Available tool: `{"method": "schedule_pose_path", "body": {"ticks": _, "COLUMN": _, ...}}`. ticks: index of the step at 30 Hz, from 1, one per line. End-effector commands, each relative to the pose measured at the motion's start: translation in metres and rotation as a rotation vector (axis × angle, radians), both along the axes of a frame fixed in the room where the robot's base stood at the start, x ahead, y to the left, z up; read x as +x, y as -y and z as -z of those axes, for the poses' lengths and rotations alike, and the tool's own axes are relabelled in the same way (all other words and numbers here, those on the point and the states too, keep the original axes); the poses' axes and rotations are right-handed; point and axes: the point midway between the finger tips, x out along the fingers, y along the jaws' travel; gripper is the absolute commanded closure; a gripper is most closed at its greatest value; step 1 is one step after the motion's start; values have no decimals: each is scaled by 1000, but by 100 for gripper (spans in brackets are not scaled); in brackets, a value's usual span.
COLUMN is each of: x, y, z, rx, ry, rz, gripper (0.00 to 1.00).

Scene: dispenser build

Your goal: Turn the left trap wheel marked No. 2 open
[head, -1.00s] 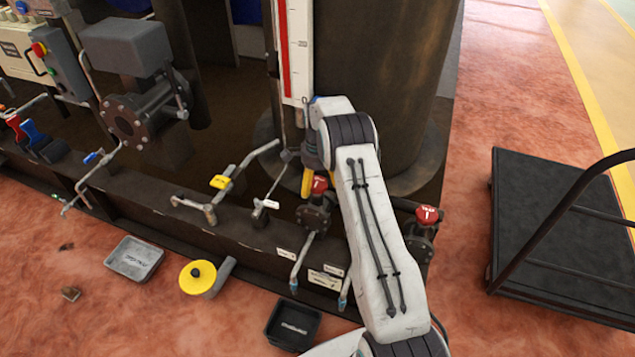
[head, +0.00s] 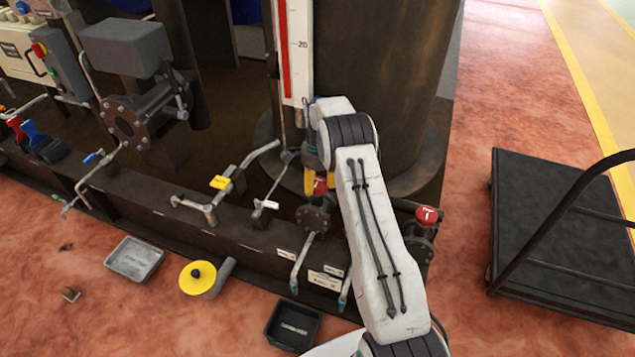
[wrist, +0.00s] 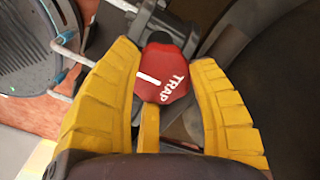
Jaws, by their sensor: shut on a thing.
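The left trap wheel (wrist: 163,78) is red with a white line and the word TRAP, seen in the wrist view. No No. 2 mark is legible. My gripper (wrist: 166,66) is shut on it, with a yellow finger on either side and a third yellow piece below. In the head view the same wheel (head: 320,186) shows only in part, under my gripper (head: 317,174). Its dark flanged valve body (head: 312,218) sits on the skid rail. A second red wheel (head: 427,215) stands to the right, beyond my arm.
A yellow-handled valve (head: 219,182) and a white-tagged lever (head: 267,205) are left of the wheel. A grey tray (head: 135,259), a yellow disc (head: 197,277) and a black tray (head: 293,326) lie on the floor in front. A black cart (head: 550,220) stands at right.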

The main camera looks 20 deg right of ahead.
Motion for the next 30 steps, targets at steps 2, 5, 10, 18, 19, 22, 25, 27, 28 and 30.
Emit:
{"method": "schedule_pose_path", "body": {"ticks": 2, "x": 0, "y": 0, "z": 1, "rx": 0, "ry": 0, "rz": -11, "gripper": 79}}
{"method": "schedule_pose_path", "body": {"ticks": 5, "x": 0, "y": 0, "z": 1, "rx": 0, "ry": 0, "rz": -39, "gripper": 79}}
{"method": "schedule_pose_path", "body": {"ticks": 10, "x": 0, "y": 0, "z": 1, "rx": 0, "ry": 0, "rz": -136, "gripper": 79}}
{"method": "schedule_pose_path", "body": {"ticks": 18, "x": 0, "y": 0, "z": 1, "rx": 0, "ry": -1, "rz": -379, "gripper": 79}}
{"method": "schedule_pose_path", "body": {"ticks": 19, "x": 0, "y": 0, "z": 1, "rx": 0, "ry": -1, "rz": -407, "gripper": 79}}
{"method": "schedule_pose_path", "body": {"ticks": 22, "x": 0, "y": 0, "z": 1, "rx": 0, "ry": -1, "rz": -502, "gripper": 79}}
{"method": "schedule_pose_path", "body": {"ticks": 25, "x": 0, "y": 0, "z": 1, "rx": 1, "ry": -1, "rz": -597, "gripper": 79}}
{"method": "schedule_pose_path", "body": {"ticks": 27, "x": 0, "y": 0, "z": 1, "rx": 1, "ry": -1, "rz": -663, "gripper": 79}}
{"method": "schedule_pose_path", "body": {"ticks": 28, "x": 0, "y": 0, "z": 1, "rx": 1, "ry": -1, "rz": -692, "gripper": 79}}
{"method": "schedule_pose_path", "body": {"ticks": 30, "x": 0, "y": 0, "z": 2, "rx": 1, "ry": -1, "rz": -758, "gripper": 79}}
